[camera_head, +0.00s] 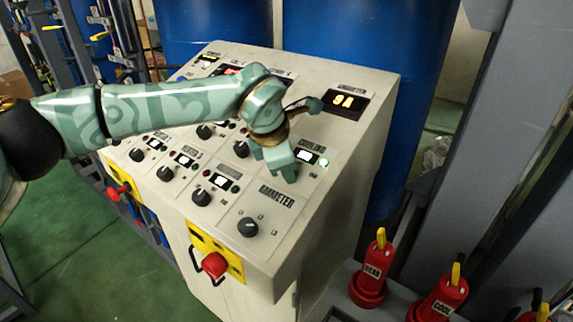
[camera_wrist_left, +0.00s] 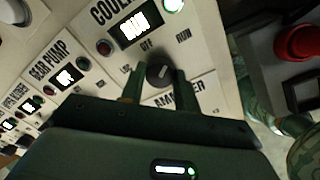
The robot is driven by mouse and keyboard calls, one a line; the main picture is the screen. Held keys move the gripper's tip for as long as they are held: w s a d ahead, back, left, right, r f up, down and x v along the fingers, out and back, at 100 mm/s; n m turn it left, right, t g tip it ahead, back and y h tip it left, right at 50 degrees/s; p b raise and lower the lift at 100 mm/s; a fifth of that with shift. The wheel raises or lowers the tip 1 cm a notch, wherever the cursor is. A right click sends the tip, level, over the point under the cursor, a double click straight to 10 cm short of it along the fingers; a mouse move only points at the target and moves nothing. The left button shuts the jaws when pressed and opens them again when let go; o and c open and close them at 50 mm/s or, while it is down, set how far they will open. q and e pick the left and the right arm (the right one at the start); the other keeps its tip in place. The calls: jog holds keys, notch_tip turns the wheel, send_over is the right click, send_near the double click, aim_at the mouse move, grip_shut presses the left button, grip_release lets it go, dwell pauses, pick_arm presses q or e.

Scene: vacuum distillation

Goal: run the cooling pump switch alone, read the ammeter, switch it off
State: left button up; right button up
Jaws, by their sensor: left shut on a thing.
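The sloped cream control panel (camera_head: 330,75) has a cooling section with a lit white display (camera_head: 306,156) and a lit green lamp (camera_head: 324,162). In the left wrist view the cooling display (camera_wrist_left: 133,29) seems to read RUN, and the red lamp (camera_wrist_left: 104,47) is dark. My left gripper (camera_head: 285,172) is shut on the dark cooling knob (camera_wrist_left: 159,73), one finger on each side. The gripper hides this knob in the head view. The ammeter display (camera_head: 347,102) shows orange digits that look like 9A. My right gripper is out of view.
Other dark knobs (camera_head: 201,197) and the ammeter selector (camera_head: 248,227) sit lower on the panel. A red emergency button (camera_head: 214,264) is on the front. Red yellow-handled valves (camera_head: 371,275) stand at right. Blue drums (camera_head: 345,35) stand behind the panel.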

pick_arm(q)
jog(key=shift+m, duration=0.7)
jog(key=o, duration=1)
jog(key=shift+c, duration=0.2)
jog(key=shift+r, duration=0.1)
jog(key=v, duration=1.6)
jog(key=shift+a+b, duration=0.2)
jog(key=shift+b, duration=0.25)
